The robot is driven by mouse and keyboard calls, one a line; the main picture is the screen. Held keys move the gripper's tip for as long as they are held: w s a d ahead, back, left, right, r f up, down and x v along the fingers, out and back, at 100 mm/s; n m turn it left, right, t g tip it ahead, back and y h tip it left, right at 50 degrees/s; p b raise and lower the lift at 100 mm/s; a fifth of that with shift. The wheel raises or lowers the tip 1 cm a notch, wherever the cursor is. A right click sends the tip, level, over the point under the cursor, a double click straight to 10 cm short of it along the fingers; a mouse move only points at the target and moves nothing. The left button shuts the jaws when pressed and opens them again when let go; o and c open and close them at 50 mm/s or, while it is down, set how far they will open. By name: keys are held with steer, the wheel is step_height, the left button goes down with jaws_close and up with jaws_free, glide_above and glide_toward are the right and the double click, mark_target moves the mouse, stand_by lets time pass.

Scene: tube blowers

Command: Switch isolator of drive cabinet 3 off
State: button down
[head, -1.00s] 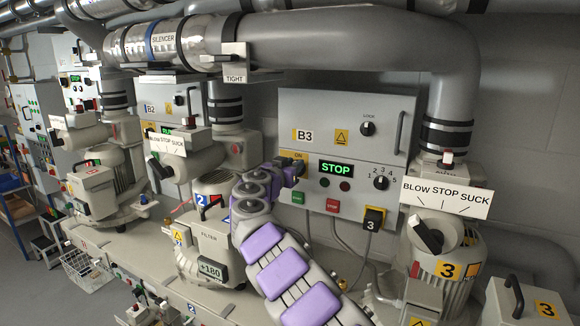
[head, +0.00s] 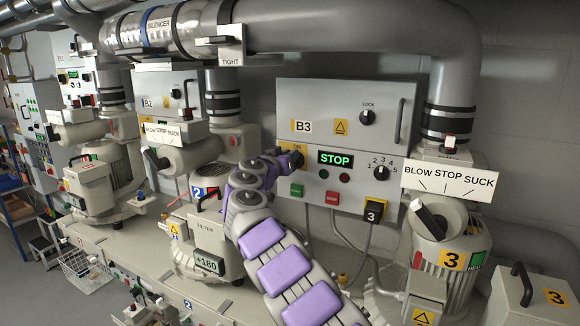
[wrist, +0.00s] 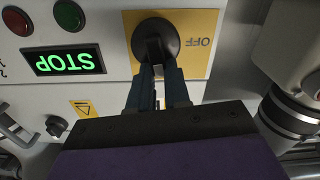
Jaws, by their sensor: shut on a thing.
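Drive cabinet B3 (head: 345,125) is the grey box on the wall in the head view, with a lit green STOP display (head: 335,158). Its isolator is a black rotary knob (wrist: 154,33) on a yellow plate (wrist: 196,66) in the wrist view. That view shows the plate upside down, with OFF to the right of the knob; ON shows above my gripper in the head view. My gripper (wrist: 157,68) is shut on the knob's grip, with a blue-grey finger on each side. In the head view, my gripper (head: 291,160) hides most of the knob and plate.
Below the isolator are a green button (head: 297,190), a red button (head: 332,198) and a black-and-yellow plug marked 3 (head: 374,210). Blower 3 (head: 447,245) stands at right; a large pipe (head: 350,35) runs overhead.

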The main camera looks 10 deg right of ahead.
steer(key=shift+w+a+f+n+p, duration=0.25)
steer(key=shift+f+n+p, duration=0.35)
steer(key=shift+n, duration=2.05)
steer(key=shift+w+a+f+n+p, duration=0.3)
steer(key=shift+n+p, duration=0.55)
steer(key=shift+n, duration=1.85)
steer(key=shift+w+a+f+n+p, duration=0.1)
steer(key=shift+a+f+n+p, duration=0.45)
steer(key=shift+n, duration=2.1)
steer(key=shift+d+f, duration=0.15)
steer(key=c, duration=1.4)
jaws_free()
steer(key=o, duration=0.3)
steer(key=shift+w, duration=0.1)
steer(key=shift+a, duration=0.25)
steer(key=shift+r, duration=0.25)
steer(key=shift+s, duration=0.25)
